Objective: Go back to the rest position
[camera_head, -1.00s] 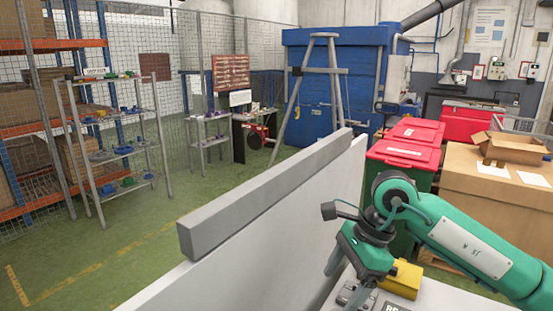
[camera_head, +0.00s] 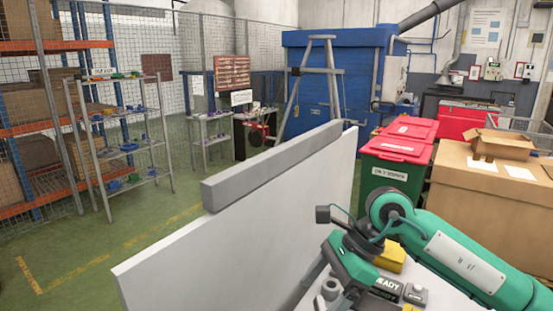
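My green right arm comes in from the lower right. Its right gripper (camera_head: 322,277) points down over a light worktop behind a white panel, and its fingers are largely hidden, so I cannot tell whether it is open. A yellow block (camera_head: 391,258) stands just behind the wrist. My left gripper is not in view.
A white panel (camera_head: 240,255) topped by a grey beam (camera_head: 275,165) stands left of my arm. Red-lidded bins (camera_head: 398,150) and a large cardboard box (camera_head: 480,195) are behind it. Shelves (camera_head: 120,150) stand far left, with open green floor (camera_head: 90,250) before them.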

